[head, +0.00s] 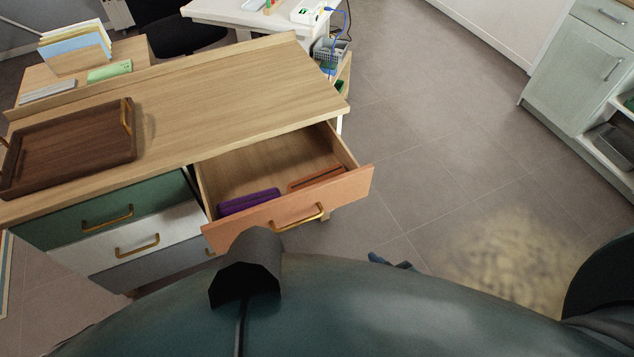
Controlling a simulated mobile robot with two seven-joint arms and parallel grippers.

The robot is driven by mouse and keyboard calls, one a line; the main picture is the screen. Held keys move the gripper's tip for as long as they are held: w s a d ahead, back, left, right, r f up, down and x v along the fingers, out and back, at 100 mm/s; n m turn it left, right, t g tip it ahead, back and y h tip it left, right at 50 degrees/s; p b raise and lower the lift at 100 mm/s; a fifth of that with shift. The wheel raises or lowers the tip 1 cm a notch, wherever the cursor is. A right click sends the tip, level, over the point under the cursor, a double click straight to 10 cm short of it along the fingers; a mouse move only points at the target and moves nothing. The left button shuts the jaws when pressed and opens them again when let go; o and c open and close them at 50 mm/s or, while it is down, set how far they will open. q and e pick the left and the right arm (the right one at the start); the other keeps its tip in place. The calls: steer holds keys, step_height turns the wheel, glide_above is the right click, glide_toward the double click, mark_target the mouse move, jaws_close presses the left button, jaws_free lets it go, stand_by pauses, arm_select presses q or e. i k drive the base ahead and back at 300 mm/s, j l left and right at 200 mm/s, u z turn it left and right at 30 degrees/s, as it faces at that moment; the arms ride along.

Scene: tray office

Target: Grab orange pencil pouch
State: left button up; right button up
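The orange pencil pouch (316,179) lies in the right part of an open drawer (290,212). It is flat and long, with a dark line along it. A purple pouch (249,201) lies to its left, close behind the drawer's front panel. The drawer has an orange front with a brass handle (297,218) and is pulled out from the wooden cabinet. Dark parts of my own body fill the bottom of the picture.
A dark wooden tray (68,150) with brass handles stands on the cabinet top (215,95), which is otherwise mostly clear. Green (105,214) and white (135,240) drawers are to the left of the open drawer. Floor (440,150) to the right is free.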

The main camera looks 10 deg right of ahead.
mark_target(338, 168)
steer(key=z, duration=1.2)
steer(key=k+j+z, duration=0.55)
steer(key=j, duration=0.15)
steer(key=k+j, duration=0.25)
steer(key=j, duration=0.1)
